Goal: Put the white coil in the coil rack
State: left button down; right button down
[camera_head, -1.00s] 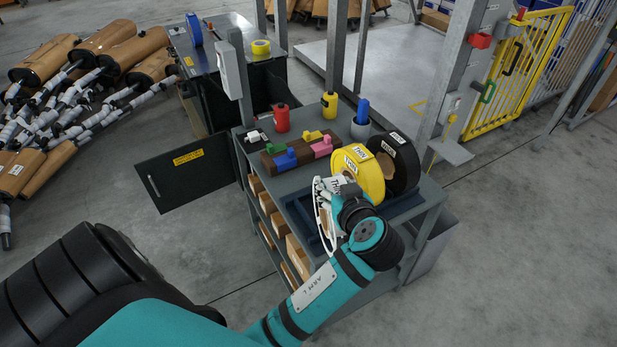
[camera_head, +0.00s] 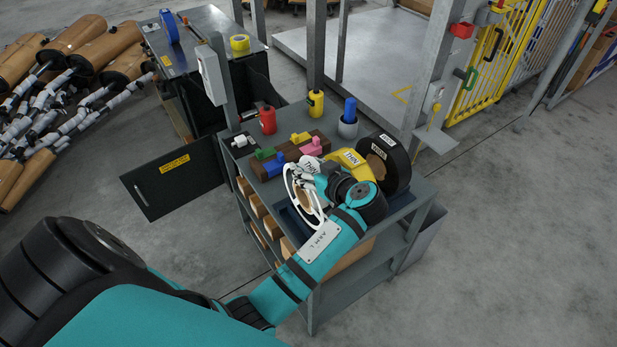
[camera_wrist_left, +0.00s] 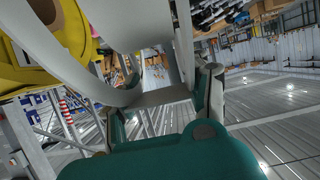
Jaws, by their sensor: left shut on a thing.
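The white coil (camera_head: 289,187), a thin ring, is held upright and tilted by my left gripper (camera_head: 314,178) over the near left part of the cart top. My left gripper is shut on its rim. In the left wrist view the white coil (camera_wrist_left: 112,22) fills the top centre, between the fingers of my left gripper (camera_wrist_left: 163,98). The dark blue coil rack (camera_head: 291,224) lies below, partly hidden by the coil and my arm. The yellow coil (camera_head: 354,169) and the black coil (camera_head: 398,164) stand upright to the right. Contact between white coil and rack cannot be told.
Behind the coils, a brown block (camera_head: 284,159) holds coloured pieces. A red bottle (camera_head: 267,121), a yellow bottle (camera_head: 316,104) and a grey cup (camera_head: 348,128) stand at the back. A grey post (camera_head: 214,80) rises at the cart's left.

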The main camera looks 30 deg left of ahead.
pick_arm(q)
notch_tip(320, 180, down, 3)
jog(key=shift+f, duration=0.3)
jog(key=shift+f, duration=0.2)
jog(key=c, duration=0.9)
grip_release()
jog(key=shift+o, duration=1.4)
jog(key=shift+r, duration=0.15)
